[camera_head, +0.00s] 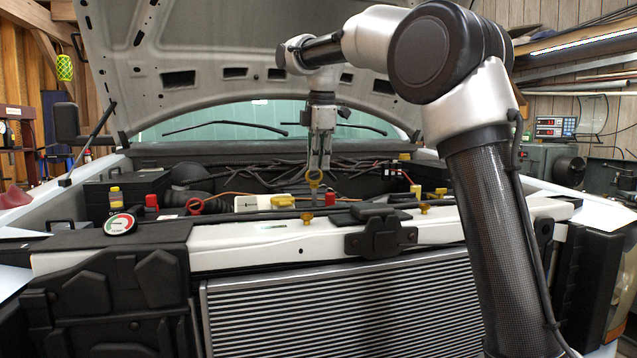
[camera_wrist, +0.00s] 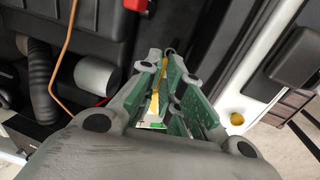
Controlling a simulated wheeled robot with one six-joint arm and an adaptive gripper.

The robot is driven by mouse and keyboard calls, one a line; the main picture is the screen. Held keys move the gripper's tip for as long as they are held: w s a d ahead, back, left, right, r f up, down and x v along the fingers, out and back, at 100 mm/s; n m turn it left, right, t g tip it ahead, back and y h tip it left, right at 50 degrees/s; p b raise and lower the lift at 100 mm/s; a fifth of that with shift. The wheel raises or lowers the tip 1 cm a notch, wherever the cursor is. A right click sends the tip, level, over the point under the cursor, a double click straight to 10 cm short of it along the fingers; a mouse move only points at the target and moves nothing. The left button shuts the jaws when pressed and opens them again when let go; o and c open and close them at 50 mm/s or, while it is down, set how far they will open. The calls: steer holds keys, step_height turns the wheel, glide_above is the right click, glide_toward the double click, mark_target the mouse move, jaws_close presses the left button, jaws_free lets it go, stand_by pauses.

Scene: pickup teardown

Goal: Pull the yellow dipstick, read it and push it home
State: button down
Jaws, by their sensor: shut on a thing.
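My gripper points down and is shut on the dipstick. In the wrist view, my green-padded fingers (camera_wrist: 172,80) have yellow parts of the dipstick (camera_wrist: 155,106) between them.
The raised hood (camera_head: 235,45) hangs over the bay. A white front crossmember (camera_head: 270,237) runs ahead of it, with a round gauge (camera_head: 120,223) at left. Hoses, red caps (camera_head: 151,200) and yellow caps (camera_head: 282,201) crowd near the dipstick. A radiator (camera_head: 330,310) sits below.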

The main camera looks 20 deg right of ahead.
mark_target(319, 169)
step_height(319, 169, up, 9)
stand_by(0.3)
steer(key=shift+f, duration=0.15)
steer(key=c, duration=1.6)
jaws_free()
steer(key=shift+o, duration=0.2)
